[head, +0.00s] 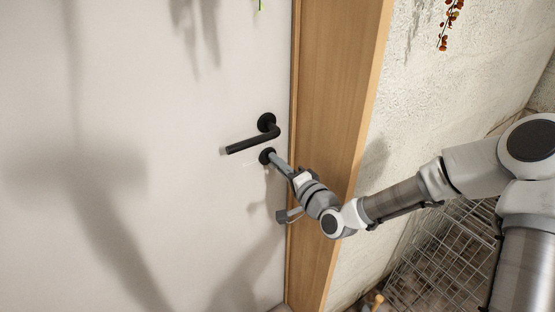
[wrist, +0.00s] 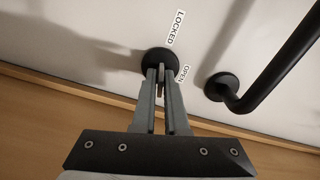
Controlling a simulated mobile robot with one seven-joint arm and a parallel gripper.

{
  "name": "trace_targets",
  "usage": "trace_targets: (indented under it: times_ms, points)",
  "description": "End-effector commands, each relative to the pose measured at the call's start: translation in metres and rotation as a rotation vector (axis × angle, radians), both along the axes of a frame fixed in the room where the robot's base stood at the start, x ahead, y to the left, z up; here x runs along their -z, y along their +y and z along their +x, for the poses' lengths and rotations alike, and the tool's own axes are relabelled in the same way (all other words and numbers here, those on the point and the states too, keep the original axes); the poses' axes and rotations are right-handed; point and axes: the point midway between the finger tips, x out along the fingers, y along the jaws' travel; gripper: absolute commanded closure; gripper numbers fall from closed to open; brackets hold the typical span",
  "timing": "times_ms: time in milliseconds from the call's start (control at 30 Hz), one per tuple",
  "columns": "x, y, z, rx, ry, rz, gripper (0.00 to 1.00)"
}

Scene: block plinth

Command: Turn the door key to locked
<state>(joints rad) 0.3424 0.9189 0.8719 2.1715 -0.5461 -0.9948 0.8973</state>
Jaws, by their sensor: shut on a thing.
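The white door (head: 150,120) fills the left of the head view. A round black lock plate (wrist: 155,56) sits on it, below the black lever handle (head: 248,144). My gripper (head: 275,160) reaches the plate from the lower right. In the wrist view its two grey fingers are shut on the key (wrist: 161,78), a thin piece between the tips at the plate. The fingers hide most of the key, so its angle is hard to tell. A LOCKED label (wrist: 175,28) lies above the plate and an OPEN label (wrist: 184,73) lies to its right.
The lever handle is close beside my gripper in the wrist view (wrist: 280,60). A wooden door frame (head: 335,110) stands right of the door, then a rough pale wall (head: 420,100). A wire rack (head: 440,250) is at lower right. Berries (head: 449,22) hang at the top.

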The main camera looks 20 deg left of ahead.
Motion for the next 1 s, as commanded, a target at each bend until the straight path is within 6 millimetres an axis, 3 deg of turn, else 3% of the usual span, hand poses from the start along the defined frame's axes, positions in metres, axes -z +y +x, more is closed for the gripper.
trace_targets:
  times_ms: [400,1000]
  points:
    - [0.001,0.0,-0.0002,-0.001,0.171,0.146,1.0]
    - [0.0015,0.0,-0.0002,-0.001,0.203,0.173,1.0]
